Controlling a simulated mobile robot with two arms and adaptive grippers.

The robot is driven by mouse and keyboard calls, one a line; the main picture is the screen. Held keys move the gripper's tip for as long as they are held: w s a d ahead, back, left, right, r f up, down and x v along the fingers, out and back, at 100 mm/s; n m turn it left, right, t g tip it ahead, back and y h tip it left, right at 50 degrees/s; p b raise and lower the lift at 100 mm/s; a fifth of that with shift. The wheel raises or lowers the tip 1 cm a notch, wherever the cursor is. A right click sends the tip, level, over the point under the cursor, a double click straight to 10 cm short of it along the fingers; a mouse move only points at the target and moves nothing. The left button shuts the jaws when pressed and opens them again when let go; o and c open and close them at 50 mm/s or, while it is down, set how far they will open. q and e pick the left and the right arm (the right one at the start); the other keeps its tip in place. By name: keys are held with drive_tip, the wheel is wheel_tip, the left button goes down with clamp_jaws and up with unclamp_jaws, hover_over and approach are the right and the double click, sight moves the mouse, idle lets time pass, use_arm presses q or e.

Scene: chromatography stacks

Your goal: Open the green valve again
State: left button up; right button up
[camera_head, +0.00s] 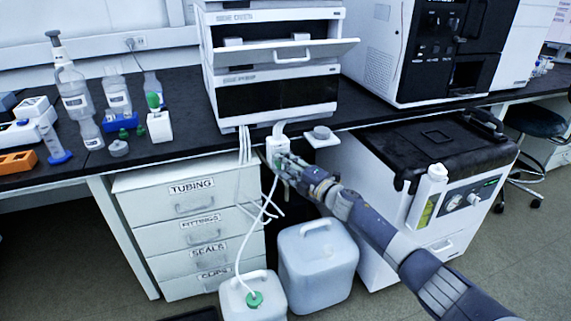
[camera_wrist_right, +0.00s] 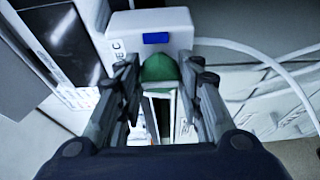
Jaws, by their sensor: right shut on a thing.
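The green valve (camera_wrist_right: 160,70) shows in the right wrist view as a rounded green knob on the front of a white block (camera_wrist_right: 150,30) with a blue patch. My right gripper (camera_head: 281,163) reaches in from the lower right in the head view, at the white block (camera_head: 277,144) below the bench edge. In the wrist view its fingers (camera_wrist_right: 160,78) stand on both sides of the green knob, shut on it. In the head view the gripper mostly hides the knob. My left gripper is not in view.
A white instrument stack (camera_head: 275,60) stands on the black bench above the valve. White tubes run down to a jug with a green cap (camera_head: 255,298). A larger jug (camera_head: 318,268) and a cabinet with a black top (camera_head: 435,145) stand nearby. Labelled drawers (camera_head: 190,210) are at the left.

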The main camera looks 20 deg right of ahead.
drive_tip(key=shift+f, duration=0.1)
idle(0.4)
drive_tip(key=o, duration=1.1)
drive_tip(key=shift+a, duration=0.1)
drive_tip(key=shift+c, duration=0.2)
drive_tip(key=v, duration=1.2)
